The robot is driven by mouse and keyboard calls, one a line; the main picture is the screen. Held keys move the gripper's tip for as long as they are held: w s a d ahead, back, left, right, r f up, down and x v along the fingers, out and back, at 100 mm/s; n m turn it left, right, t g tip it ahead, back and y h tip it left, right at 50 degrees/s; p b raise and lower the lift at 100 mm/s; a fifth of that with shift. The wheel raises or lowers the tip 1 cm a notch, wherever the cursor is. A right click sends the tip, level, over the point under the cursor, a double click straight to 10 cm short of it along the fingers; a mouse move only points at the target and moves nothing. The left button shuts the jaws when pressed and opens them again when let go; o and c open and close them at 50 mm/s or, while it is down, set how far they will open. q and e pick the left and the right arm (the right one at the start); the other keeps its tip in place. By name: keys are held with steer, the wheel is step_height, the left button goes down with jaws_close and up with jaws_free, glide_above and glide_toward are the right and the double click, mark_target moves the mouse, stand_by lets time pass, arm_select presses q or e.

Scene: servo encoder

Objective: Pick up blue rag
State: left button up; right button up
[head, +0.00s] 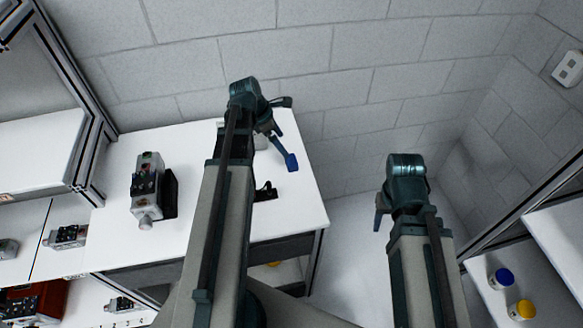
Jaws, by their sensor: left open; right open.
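I cannot make out a blue rag in the head view. My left gripper (275,130) is above the far right part of the white worktable (105,235). It is open, and a bright blue piece shows at the tip of its dark finger; I cannot tell whether this is part of the finger. My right gripper (382,208) is open, to the right of the worktable and above the floor, partly hidden by its own wrist. My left forearm hides a strip of the tabletop.
A grey and black device (147,190) stands on the worktable, left of my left arm. A small black object (265,192) lies right of that arm. At lower right, a white shelf (555,238) adjoins blue-capped (501,278) and yellow-capped (522,310) containers. A block wall (330,60) stands behind.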

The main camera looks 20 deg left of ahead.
mark_target(292, 160)
arm_select(q)
steer(key=b+x, duration=0.2)
steer(key=x, duration=0.2)
steer(key=shift+f+b, duration=0.15)
steer(key=shift+b, duration=0.25)
arm_select(e)
step_height(292, 160, down, 4)
arm_select(q)
steer(key=b+x, duration=0.5)
steer(key=shift+s+f, duration=0.25)
steer(key=shift+s, duration=0.05)
arm_select(e)
step_height(292, 160, down, 5)
arm_select(q)
steer(key=shift+r, duration=0.1)
steer(key=c, duration=1.2)
steer(key=shift+c, duration=0.2)
steer(key=shift+r, duration=0.1)
arm_select(e)
steer(key=shift+r, duration=0.1)
